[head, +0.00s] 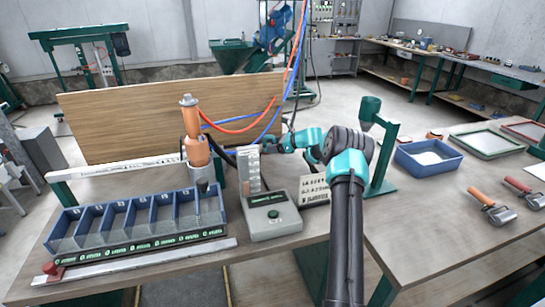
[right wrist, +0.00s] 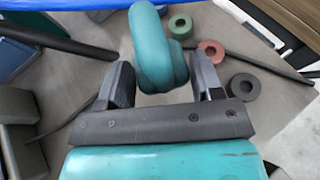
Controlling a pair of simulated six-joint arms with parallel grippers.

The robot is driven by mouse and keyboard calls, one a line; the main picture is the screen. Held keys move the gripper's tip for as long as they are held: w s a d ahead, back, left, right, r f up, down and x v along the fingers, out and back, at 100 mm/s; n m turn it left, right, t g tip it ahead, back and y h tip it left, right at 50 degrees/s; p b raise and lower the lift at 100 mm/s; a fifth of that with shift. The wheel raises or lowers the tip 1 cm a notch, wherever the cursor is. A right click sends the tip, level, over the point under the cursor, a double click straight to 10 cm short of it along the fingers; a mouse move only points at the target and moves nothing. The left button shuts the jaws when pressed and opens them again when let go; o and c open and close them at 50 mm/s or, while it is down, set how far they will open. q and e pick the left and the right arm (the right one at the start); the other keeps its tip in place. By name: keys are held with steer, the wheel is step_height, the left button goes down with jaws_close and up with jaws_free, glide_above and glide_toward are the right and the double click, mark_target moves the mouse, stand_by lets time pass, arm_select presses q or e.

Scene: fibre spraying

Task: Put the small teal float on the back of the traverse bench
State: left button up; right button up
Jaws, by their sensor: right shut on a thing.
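The right gripper (head: 262,148) is small there, and the float cannot be made out. In the right wrist view a grey surface lies beyond the float; I cannot tell whether they touch. My left gripper is not in view.
Blue bins (head: 150,217), a grey device (head: 270,213) and an orange upright tool (head: 196,150) stand on the bench. A wooden board (head: 165,118) and hoses are behind.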

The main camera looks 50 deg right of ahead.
mark_target(274, 162)
steer(key=shift+f, duration=0.6)
steer(key=shift+f, duration=1.9)
steer(key=shift+f, duration=0.55)
steer(key=o, duration=1)
steer(key=shift+r, duration=0.55)
steer(key=v, duration=1.2)
